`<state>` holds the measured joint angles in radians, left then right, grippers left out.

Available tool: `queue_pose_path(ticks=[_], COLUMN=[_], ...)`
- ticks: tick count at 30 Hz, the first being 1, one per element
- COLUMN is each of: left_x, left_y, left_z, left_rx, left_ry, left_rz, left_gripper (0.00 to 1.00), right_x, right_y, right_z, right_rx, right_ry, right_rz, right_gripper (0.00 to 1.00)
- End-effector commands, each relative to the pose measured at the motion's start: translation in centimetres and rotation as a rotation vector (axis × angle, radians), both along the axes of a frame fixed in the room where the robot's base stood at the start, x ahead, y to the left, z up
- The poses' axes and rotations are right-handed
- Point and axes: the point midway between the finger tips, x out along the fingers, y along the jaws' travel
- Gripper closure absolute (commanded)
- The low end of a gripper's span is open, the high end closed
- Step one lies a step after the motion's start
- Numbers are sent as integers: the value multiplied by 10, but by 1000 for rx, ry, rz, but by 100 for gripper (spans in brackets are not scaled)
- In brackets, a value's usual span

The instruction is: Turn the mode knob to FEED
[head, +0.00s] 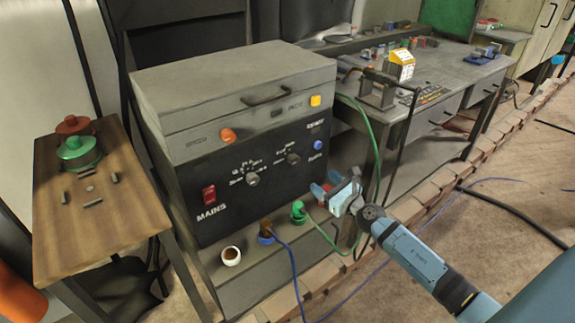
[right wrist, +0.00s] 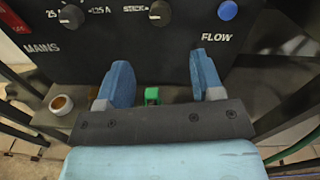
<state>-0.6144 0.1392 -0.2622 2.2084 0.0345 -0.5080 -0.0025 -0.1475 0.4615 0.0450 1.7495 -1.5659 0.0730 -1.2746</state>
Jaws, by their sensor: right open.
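The grey machine has a black front panel (head: 215,200) with two dark round knobs. The right knob (head: 292,158) has small lettering around it; in the right wrist view this knob (right wrist: 160,13) has "STICK" to its left. I cannot read FEED or tell its pointer's direction. The left knob (head: 252,179) has a number scale and also shows in the right wrist view (right wrist: 71,17). My right gripper (head: 327,185) is open and empty, in front of and below the right knob, apart from it. Its blue fingers (right wrist: 160,75) point at the panel. My left gripper is not in view.
A red MAINS switch (head: 209,194) and a blue FLOW button (head: 318,145) flank the knobs. Below are a white-rimmed cup (head: 231,256) and a green connector (head: 299,211) with cables. A wooden table (head: 110,215) stands left, a workbench (head: 440,95) right.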

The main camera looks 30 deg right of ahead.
Motion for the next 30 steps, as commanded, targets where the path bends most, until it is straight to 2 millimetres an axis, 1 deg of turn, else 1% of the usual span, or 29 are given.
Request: queue_pose_path(ticks=[5, 12, 18, 21, 24, 30], left_x=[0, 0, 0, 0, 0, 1], left_y=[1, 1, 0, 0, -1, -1], left_z=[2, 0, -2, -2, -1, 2], left_rx=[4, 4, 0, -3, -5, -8], left_ry=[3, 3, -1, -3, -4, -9], left_rz=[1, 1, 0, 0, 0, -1], left_gripper=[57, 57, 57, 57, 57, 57], right_x=[27, 78, 113, 123, 130, 132], right_y=[3, 8, 13, 14, 14, 15], right_z=[3, 1, 0, 0, 0, 0], right_rx=[4, 7, 8, 7, 7, 7], right_ry=[-2, -2, 0, 0, 1, 1], right_rz=[-2, -2, -1, -1, -1, 0], right_gripper=[39, 39, 39, 39, 39, 39])
